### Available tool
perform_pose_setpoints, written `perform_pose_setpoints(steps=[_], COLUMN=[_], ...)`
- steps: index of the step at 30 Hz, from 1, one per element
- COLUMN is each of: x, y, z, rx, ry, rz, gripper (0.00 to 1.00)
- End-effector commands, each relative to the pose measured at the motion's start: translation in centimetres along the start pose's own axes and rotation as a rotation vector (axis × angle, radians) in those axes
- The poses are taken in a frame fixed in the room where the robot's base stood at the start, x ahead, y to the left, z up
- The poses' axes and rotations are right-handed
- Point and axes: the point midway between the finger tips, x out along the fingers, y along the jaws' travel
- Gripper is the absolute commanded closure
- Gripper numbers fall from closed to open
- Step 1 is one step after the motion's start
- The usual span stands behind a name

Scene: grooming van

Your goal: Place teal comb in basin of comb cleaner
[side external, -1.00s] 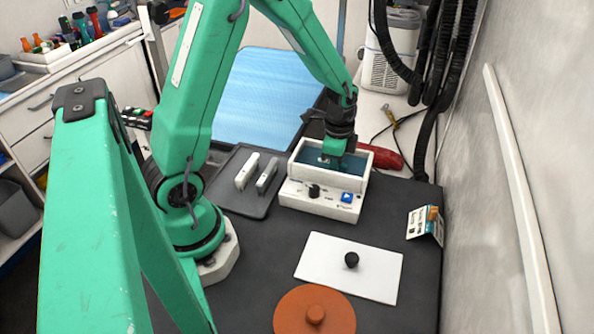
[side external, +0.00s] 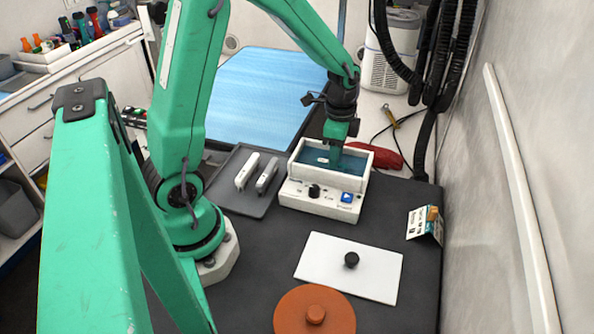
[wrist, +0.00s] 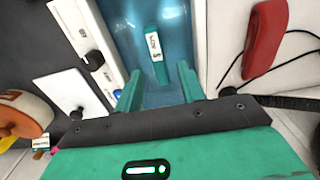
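The comb cleaner (side external: 318,199) is a white box with a dark knob and a blue button on its front. Its open basin (side external: 372,160) holds blue liquid. The teal comb (wrist: 156,50) lies in the basin, with a white label on it. In the side view only its pale label (side external: 322,160) shows clearly. My gripper (side external: 335,166) points down over the basin. In the wrist view its two green fingers (wrist: 159,72) are spread apart with nothing between their tips, and the comb lies beyond them, apart from both.
A white lid with a black knob (side external: 330,277) and a round orange-brown lid (side external: 293,315) lie in front of the cleaner. A folded card (side external: 425,224) stands at right.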

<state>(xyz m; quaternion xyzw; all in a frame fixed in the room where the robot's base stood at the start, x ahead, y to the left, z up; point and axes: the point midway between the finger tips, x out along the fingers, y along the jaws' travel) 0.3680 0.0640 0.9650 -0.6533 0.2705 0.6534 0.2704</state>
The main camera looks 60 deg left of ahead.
Motion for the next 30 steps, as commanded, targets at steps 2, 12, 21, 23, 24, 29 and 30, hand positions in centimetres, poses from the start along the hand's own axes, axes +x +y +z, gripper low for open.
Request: perform_pose_setpoints(steps=[2, 12, 21, 23, 24, 29, 30], x=[-1.5, -6.5, -7.9, -7.9, -7.9, -7.9, -7.9], y=[-0.1, 0.0, 0.0, 0.0, 0.0, 0.0, 0.0], z=[-0.1, 0.0, 0.0, 0.0, 0.0, 0.0, 0.0], rx=[0.000, 0.000, 0.000, 0.000, 0.000, 0.000, 0.000], ry=[0.003, 0.002, 0.000, 0.000, 0.000, 0.000, 0.000], rz=[-0.005, -0.002, 0.000, 0.000, 0.000, 0.000, 0.000], gripper=[0.61, 0.61, 0.61, 0.61, 0.61, 0.61, 0.61])
